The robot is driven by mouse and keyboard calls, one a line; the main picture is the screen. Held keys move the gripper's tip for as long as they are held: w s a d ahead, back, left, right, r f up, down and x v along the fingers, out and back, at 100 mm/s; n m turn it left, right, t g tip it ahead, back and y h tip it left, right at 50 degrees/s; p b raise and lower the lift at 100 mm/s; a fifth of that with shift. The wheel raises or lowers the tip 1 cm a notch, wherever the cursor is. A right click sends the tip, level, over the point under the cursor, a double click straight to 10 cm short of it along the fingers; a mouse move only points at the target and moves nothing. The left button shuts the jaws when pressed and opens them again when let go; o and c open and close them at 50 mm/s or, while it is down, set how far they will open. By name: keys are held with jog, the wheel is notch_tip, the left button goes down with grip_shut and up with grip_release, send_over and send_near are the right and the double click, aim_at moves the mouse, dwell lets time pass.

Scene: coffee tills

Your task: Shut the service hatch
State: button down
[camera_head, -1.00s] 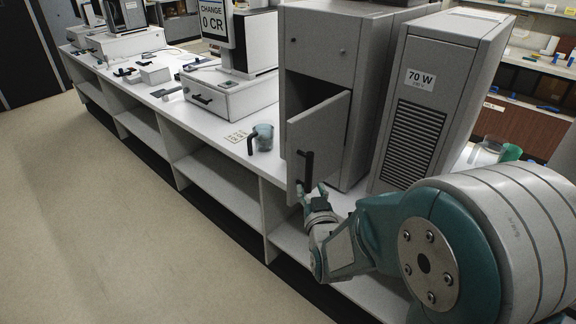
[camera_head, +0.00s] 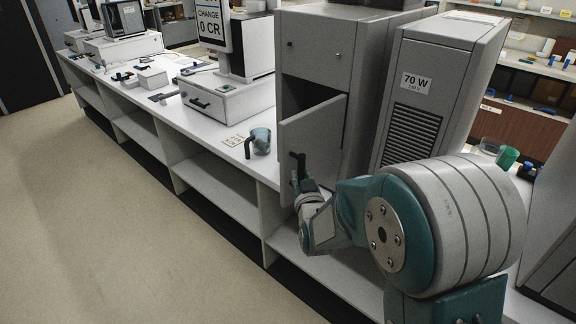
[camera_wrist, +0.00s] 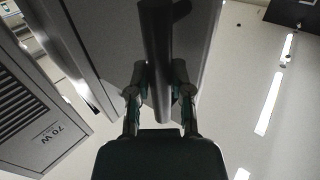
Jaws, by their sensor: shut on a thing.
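The service hatch (camera_head: 312,137) is a grey door on the lower front of a tall grey cabinet (camera_head: 316,45). It stands partly open, with a dark gap showing above and behind it. A black bar handle (camera_head: 297,166) is on its front. My gripper (camera_head: 302,182) is at the lower end of this handle. In the wrist view the dark handle (camera_wrist: 157,60) runs between the two fingers of my gripper (camera_wrist: 160,85), which are shut on it. The fingertips are partly hidden in the head view.
A blue-grey mug (camera_head: 261,141) stands on the white counter left of the hatch. A grey unit marked 70 W (camera_head: 416,82) stands close on the right. A till drawer (camera_head: 228,98) is further left. The floor in front is clear.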

aim_at(288, 171)
jog(key=shift+w+a, duration=0.7)
jog(key=shift+a, duration=0.2)
jog(key=shift+w+a, duration=0.65)
jog(key=shift+a, duration=0.2)
jog(key=shift+w+a, duration=1.05)
jog(key=shift+w, duration=0.2)
jog(key=shift+w+a, duration=0.7)
jog(key=shift+w, duration=0.2)
